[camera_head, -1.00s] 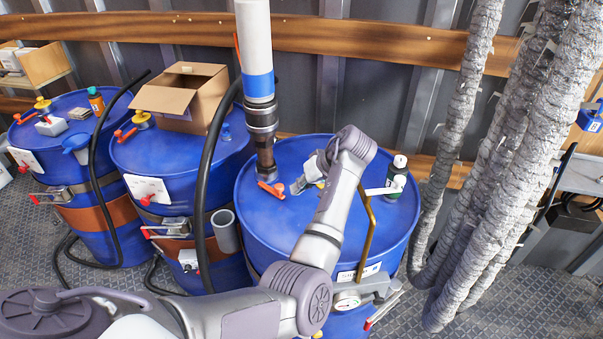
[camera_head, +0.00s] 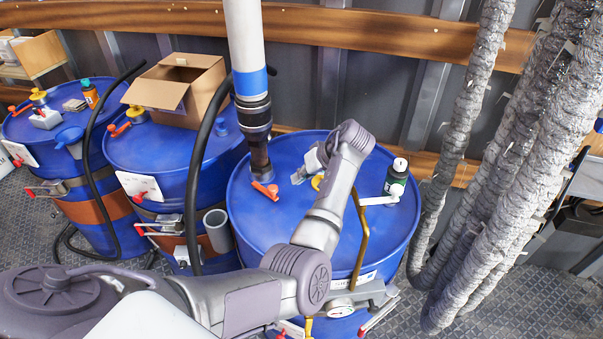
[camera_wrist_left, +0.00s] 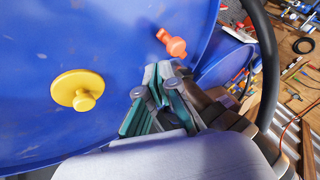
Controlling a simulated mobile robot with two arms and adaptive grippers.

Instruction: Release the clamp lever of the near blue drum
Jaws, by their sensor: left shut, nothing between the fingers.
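The near blue drum (camera_head: 300,220) is the large one right of centre. Its clamp lever (camera_head: 381,314) shows low on the front right as a pale bar with a red tip, below the rim. My left forearm passes in front of part of the drum. My left gripper (camera_head: 299,177) is shut and empty over the drum's top, well behind the lever. In the left wrist view the shut fingers (camera_wrist_left: 162,74) are near a red-orange valve (camera_wrist_left: 173,43) and right of a yellow cap (camera_wrist_left: 78,90). The lever is not recognisable there. My right gripper is not in view.
Grey wrapped hoses (camera_head: 500,170) hang right. Two other blue drums stand left.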

